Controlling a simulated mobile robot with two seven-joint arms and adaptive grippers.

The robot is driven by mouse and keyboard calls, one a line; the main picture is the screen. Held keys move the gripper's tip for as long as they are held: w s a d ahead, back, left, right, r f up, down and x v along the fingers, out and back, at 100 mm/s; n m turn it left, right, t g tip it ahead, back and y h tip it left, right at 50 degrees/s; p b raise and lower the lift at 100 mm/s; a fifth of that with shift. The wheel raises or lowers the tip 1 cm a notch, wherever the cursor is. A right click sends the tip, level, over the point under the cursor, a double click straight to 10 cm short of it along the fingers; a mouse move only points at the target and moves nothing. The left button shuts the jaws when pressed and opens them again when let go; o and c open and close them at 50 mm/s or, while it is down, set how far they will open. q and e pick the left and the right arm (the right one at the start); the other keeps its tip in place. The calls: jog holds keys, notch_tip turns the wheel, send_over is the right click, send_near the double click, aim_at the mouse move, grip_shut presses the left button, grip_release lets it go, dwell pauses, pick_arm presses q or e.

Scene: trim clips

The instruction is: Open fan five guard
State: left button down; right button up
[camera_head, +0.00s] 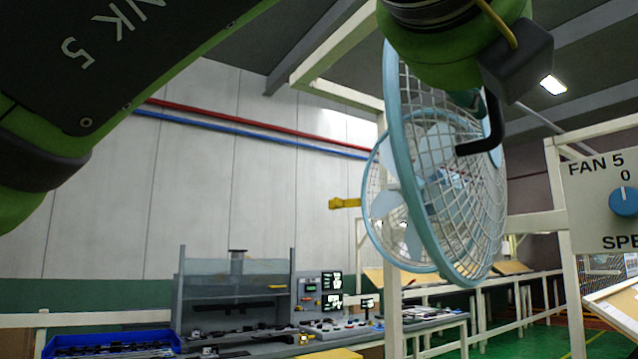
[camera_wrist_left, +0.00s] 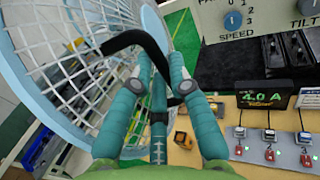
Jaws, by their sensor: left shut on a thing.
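The fan five guard (camera_head: 457,215) is a round wire cage with a light blue rim, standing at an angle to the round cage of the fan (camera_head: 382,208) behind it. A gap shows between their rims. The guard's black handle (camera_head: 493,128) sticks out from its front; it also shows in the left wrist view (camera_wrist_left: 122,41). My left gripper (camera_wrist_left: 158,80) has teal fingers shut on the handle. In the head view the wrist hides most of the fingers. A yellow tab (camera_head: 345,203) juts out left of the fan. My right gripper is out of view.
A FAN 5 panel (camera_head: 606,185) with a blue speed knob (camera_head: 624,201) stands right of the guard. A cream post (camera_head: 392,310) stands below the fan. Workbenches with a blue bin (camera_head: 112,342) and devices lie lower down.

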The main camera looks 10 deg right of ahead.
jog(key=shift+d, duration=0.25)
pick_arm(q)
jog(key=c, duration=1.2)
grip_release()
jog(key=shift+o, duration=0.2)
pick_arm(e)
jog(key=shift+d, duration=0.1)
pick_arm(q)
jog(key=v, duration=1.2)
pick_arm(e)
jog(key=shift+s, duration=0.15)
